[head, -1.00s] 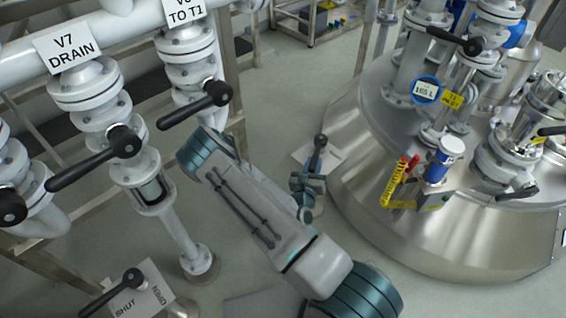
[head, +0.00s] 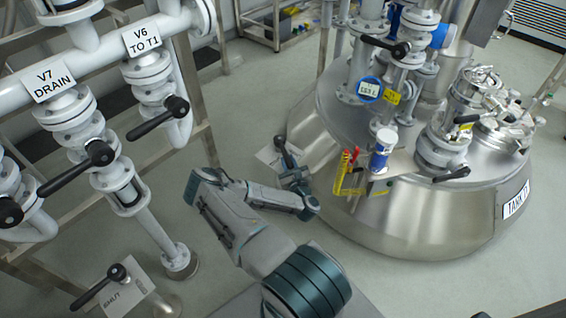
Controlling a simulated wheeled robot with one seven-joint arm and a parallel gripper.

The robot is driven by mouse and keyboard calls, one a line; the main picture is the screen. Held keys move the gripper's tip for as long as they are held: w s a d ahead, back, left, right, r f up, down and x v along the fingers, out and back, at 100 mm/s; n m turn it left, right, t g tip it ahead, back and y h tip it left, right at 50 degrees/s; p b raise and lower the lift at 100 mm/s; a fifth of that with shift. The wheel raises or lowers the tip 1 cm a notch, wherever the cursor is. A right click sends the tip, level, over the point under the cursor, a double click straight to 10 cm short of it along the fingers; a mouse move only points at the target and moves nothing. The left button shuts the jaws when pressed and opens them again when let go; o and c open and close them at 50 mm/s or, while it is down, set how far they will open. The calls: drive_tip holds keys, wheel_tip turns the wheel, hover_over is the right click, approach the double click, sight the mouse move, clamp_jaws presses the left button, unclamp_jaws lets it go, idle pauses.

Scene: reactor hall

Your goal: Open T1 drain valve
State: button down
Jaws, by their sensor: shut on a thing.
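The drain valve's black lever (head: 285,152) stands low at the left foot of the steel tank (head: 400,215). A pale plate (head: 266,157) lies behind it, its lettering not readable here. My gripper (head: 293,176) is at the lever and shut on it. The lever's round knob end sticks up beyond the jaws. The valve body below is mostly hidden by my gripper and arm. The tank has a label (head: 516,200) reading TANK T, its last character unclear.
Pipes with black-levered valves stand at left, with signs V7 DRAIN (head: 54,84) and V6 TO T1 (head: 142,39). A lower lever (head: 98,287) has a plate reading SHUT. A yellow and red fitting (head: 347,173) hangs on the tank's near edge. Grey floor is open around the tank.

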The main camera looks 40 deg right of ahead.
drive_tip(key=shift+s+d, duration=0.15)
drive_tip(key=shift+d, duration=0.1)
drive_tip(key=c, duration=1.3)
unclamp_jaws()
drive_tip(key=shift+a, duration=0.15)
drive_tip(key=p+v, duration=0.2)
drive_tip(key=v, duration=1.1)
drive_tip(key=shift+s+a, duration=0.1)
drive_tip(key=shift+s, duration=0.25)
